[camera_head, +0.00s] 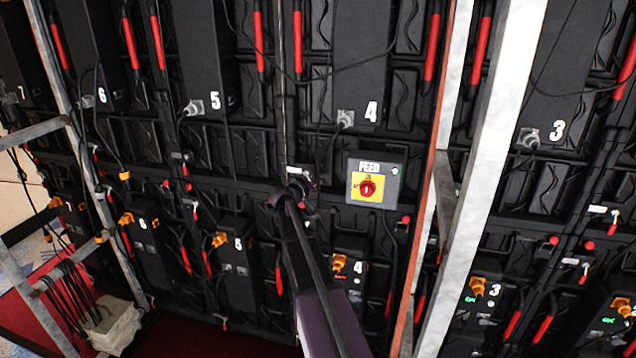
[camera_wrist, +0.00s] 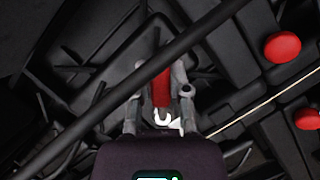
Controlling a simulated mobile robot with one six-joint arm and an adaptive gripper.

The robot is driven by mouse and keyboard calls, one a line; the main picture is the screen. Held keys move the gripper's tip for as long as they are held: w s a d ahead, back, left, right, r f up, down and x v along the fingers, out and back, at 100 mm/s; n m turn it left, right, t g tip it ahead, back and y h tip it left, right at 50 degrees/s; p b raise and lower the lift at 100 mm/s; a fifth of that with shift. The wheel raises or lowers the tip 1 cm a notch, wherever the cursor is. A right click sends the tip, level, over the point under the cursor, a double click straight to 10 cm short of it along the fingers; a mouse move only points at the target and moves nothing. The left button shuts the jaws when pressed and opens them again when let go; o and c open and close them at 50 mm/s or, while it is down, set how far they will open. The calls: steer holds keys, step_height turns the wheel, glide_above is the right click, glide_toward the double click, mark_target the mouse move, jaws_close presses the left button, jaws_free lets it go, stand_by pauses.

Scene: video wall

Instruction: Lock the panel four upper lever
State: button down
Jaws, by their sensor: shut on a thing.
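My gripper (camera_head: 297,190) reaches up to the back of the video wall, left of and below the upper panel marked 4 (camera_head: 371,60). In the wrist view, my gripper (camera_wrist: 160,92) has its two grey fingers on either side of a red lever (camera_wrist: 161,88) and is shut on it. A white piece (camera_wrist: 168,121) shows just below the lever. In the head view my gripper and arm hide this lever. A dark cable or bar crosses the wrist view diagonally over the fingers.
A grey box with a yellow plate and red rotary switch (camera_head: 368,187) is close to the right of my gripper. A metal frame post (camera_head: 480,200) stands further right. Two red knobs (camera_wrist: 282,47) show at the right of the wrist view. Cables hang nearby.

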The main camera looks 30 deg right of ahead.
steer(key=w+a+m+t+y, duration=0.1)
steer(key=m, duration=0.1)
steer(key=w+f+m+t+y, duration=0.1)
steer(key=m, duration=0.1)
steer(key=w+a+m+t+y, duration=0.1)
steer(key=m, duration=0.2)
steer(key=shift+a+f+y+p, duration=0.3)
steer(key=shift+f+p, duration=0.05)
steer(key=shift+f, duration=0.05)
steer(key=shift+w, duration=0.1)
stand_by(0.4)
steer(key=c, duration=0.6)
jaws_free()
